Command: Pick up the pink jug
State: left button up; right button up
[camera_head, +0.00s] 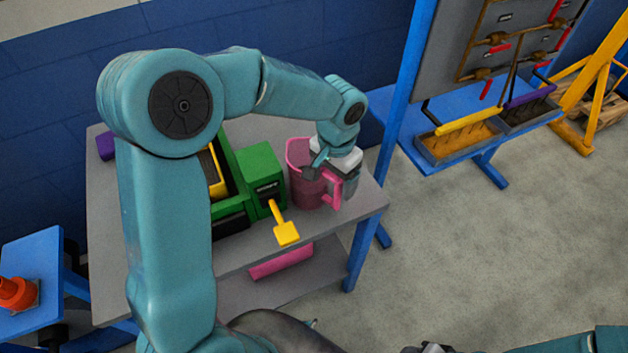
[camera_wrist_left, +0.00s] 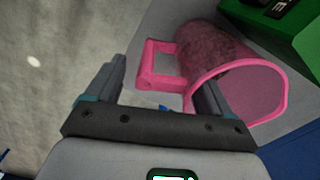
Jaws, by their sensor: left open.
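The pink jug (camera_head: 308,190) stands upright near the right end of a grey table, with its handle (camera_head: 331,190) facing right. My left gripper (camera_head: 330,175) is above and beside the jug at the handle side. In the left wrist view, the jug (camera_wrist_left: 232,90) lies to the right, and its square handle (camera_wrist_left: 160,66) shows between the open fingers of my left gripper (camera_wrist_left: 160,85). The right finger covers part of the jug's rim. I cannot tell whether either finger touches it. Part of my right gripper (camera_head: 432,348) shows at the bottom edge; its fingers are not clear.
A green machine (camera_head: 262,168) with a yellow lever (camera_head: 286,230) stands just left of the jug on the grey table (camera_head: 345,215). A blue post (camera_head: 405,90) rises behind it to the right. A panel stand with trays (camera_head: 465,140) is farther right. Open floor lies right of the table.

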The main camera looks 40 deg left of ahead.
pick_arm(q)
jog(key=c, duration=1.3)
